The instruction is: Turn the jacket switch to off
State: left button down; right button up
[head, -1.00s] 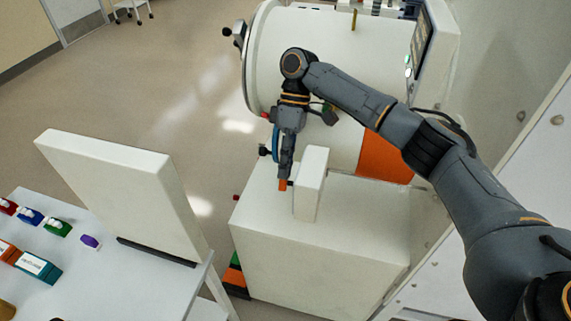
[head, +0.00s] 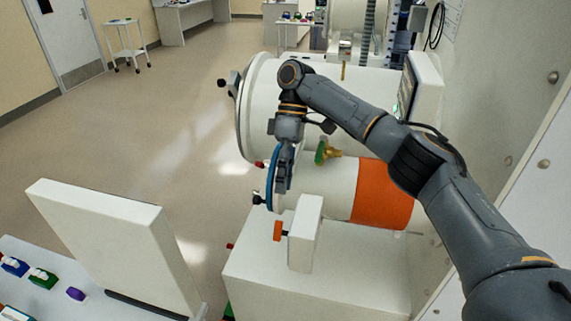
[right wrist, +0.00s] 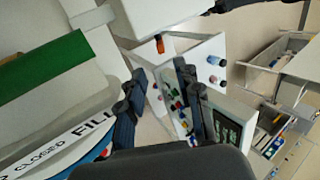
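An orange knob (head: 278,231), which looks like the jacket switch, sticks out from the left side of a small upright white box (head: 305,240). The knob also shows small in the right wrist view (right wrist: 160,44). Any off mark, and which way the knob is turned, cannot be read. My right gripper (head: 283,186) points down above the knob, apart from it in the picture. In the right wrist view its two fingers (right wrist: 160,108) stand apart with nothing between them. My left gripper is in no view.
A large white cylinder (head: 310,110) and a smaller one with an orange band (head: 383,196) lie behind the gripper. A brass valve with a green handle (head: 322,153) is close by. A white bench with a raised panel (head: 110,240) stands at left. Open floor lies between.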

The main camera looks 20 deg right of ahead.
jog(key=shift+v, duration=1.9)
jog(key=shift+f, duration=0.1)
